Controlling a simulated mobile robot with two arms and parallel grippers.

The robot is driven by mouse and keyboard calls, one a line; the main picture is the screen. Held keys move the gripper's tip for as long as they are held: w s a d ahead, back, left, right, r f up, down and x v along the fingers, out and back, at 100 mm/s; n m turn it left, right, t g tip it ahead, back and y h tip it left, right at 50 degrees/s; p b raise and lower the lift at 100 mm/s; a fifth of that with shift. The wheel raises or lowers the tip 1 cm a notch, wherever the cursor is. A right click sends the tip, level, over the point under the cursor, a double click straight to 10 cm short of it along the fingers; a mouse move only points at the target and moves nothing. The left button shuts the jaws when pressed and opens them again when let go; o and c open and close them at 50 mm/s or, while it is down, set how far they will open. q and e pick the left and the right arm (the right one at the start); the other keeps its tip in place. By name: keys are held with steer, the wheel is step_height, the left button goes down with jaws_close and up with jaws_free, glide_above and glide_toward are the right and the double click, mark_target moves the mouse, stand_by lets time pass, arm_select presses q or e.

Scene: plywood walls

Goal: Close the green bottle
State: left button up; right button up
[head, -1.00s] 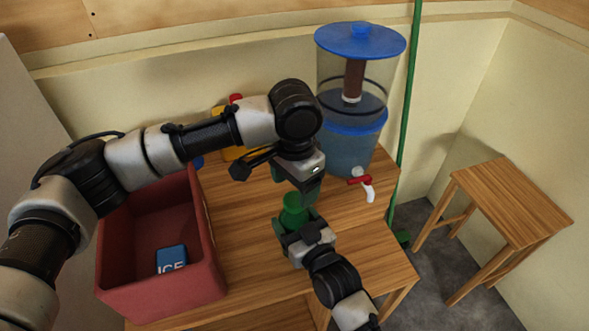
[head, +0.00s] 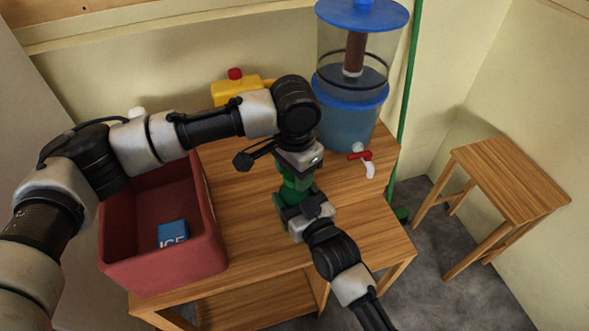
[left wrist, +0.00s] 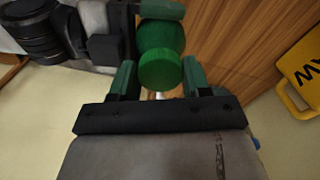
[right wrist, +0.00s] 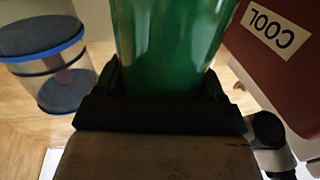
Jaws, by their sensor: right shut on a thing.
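The green bottle (head: 298,181) is upright above the table, mostly hidden between my two grippers in the head view. In the right wrist view its green body (right wrist: 170,45) fills the space between the fingers. My right gripper (head: 293,208) is shut on the body from the front. My left gripper (head: 295,185) points down over the bottle top. In the left wrist view a bright green round cap (left wrist: 160,70) lies between its fingers, in front of the darker green bottle (left wrist: 162,35). The fingers are apart, close to the cap's sides; the cap's seating is hidden.
A red crate (head: 210,225) with a blue ICE pack (head: 173,233) stands left on the wooden table (head: 255,245). A water dispenser (head: 350,120) with a red-handled tap stands at the back right, beside a yellow container (head: 232,92). A wooden stool (head: 515,180) is at right.

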stand_by(0.3)
arm_select(q)
steer(key=o, duration=1.1)
steer(key=shift+c, duration=0.2)
step_height(320, 180, up, 12)
arm_select(e)
steer(key=o, duration=1.8)
arm_select(q)
steer(key=shift+f+b, duration=0.4)
arm_select(e)
steer(key=v, duration=1.1)
steer(key=shift+w, duration=0.1)
